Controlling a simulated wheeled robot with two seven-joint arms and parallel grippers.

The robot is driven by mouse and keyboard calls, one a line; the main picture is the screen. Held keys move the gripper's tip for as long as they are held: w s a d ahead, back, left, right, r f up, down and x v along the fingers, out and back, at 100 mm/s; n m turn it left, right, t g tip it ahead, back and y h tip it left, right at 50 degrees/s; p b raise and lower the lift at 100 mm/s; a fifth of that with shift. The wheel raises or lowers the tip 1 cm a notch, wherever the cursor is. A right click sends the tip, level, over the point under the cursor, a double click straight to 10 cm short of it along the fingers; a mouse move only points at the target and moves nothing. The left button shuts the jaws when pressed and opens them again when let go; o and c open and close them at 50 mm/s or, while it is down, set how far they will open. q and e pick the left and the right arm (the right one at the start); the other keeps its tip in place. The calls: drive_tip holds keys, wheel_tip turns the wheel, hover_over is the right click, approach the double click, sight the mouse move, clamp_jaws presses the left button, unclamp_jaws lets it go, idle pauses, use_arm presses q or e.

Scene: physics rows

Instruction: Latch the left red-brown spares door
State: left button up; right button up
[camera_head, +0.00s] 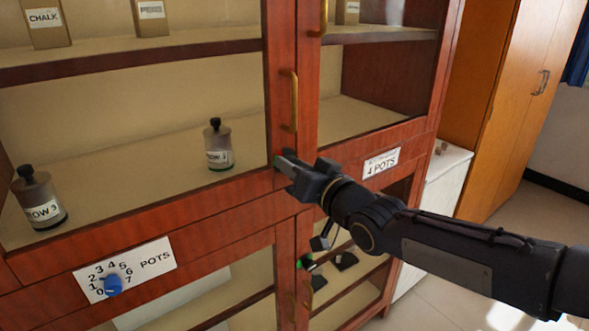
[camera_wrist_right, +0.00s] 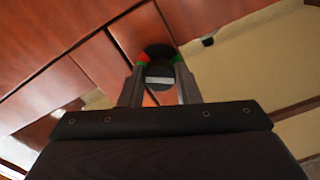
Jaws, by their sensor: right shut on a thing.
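The left red-brown door (camera_head: 281,62) has a wide pane and a brass pull handle (camera_head: 290,100), and looks shut beside the right red-brown door (camera_head: 307,75). No sign names it as the spares door. My right gripper (camera_head: 283,163) is at the lower corner of the left door's inner edge, just below the handle. In the head view the gripper mostly hides this knob. My left gripper is not in view.
Labelled bottles stand behind the left pane, one near the middle (camera_head: 218,148) and one at far left (camera_head: 40,200). A numbered POTS plate with a blue knob (camera_head: 113,286) is below. A white cabinet (camera_head: 440,195) and orange wardrobe (camera_head: 505,90) stand right, with open floor beyond.

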drive_tip(key=shift+m+b, duration=2.8)
drive_tip(key=shift+m, duration=3)
drive_tip(key=o, duration=1)
drive_tip(key=shift+c, duration=0.2)
